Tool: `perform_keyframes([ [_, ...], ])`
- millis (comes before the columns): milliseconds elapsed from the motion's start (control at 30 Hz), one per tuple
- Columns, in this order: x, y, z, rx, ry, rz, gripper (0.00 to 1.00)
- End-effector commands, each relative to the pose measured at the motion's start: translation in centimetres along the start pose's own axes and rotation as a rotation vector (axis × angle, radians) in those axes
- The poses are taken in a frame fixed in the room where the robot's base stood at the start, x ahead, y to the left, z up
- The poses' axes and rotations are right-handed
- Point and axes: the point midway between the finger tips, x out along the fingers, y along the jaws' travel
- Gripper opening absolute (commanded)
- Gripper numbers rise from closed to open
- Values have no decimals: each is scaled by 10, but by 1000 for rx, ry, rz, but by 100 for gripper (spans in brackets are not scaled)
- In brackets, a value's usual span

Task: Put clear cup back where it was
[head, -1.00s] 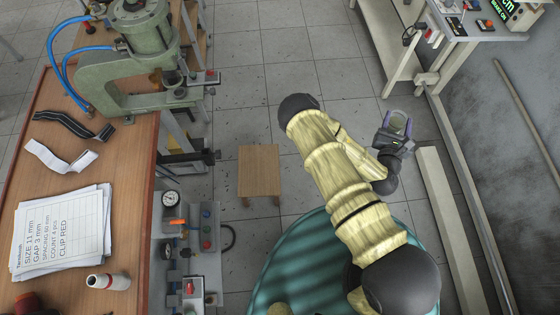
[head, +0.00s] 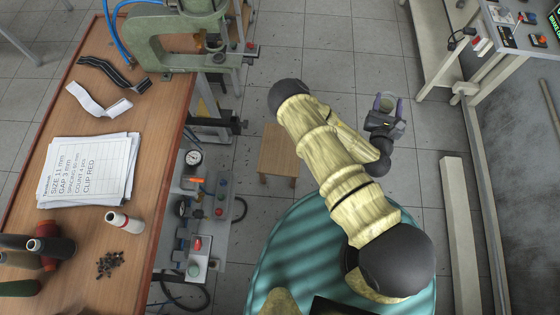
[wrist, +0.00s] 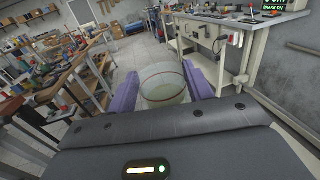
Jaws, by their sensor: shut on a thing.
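The clear cup (wrist: 163,84) is see-through with a thin red line around it. It sits between the purple fingers of my gripper (wrist: 164,90) in the wrist view. In the head view my gripper (head: 386,105) is shut on the cup and holds it up over the grey floor, right of the wooden workbench (head: 105,225) and apart from any surface. The cup is small and hard to make out in the head view.
The workbench bears a green press (head: 185,40), printed sheets (head: 90,170), straps, a white spool (head: 122,221) and small dark bits (head: 110,265). A small wooden stool (head: 278,152) stands on the floor beside it. A white bench (head: 515,30) stands at the upper right.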

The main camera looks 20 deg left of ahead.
Motion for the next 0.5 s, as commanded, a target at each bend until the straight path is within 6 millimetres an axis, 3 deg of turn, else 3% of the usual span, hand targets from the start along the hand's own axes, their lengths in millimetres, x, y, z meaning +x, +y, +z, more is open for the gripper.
perform_keyframes([
  [267,1,2,-6,0,-1,1,21],
  [500,8,17,-44,1,-1,6,21],
])
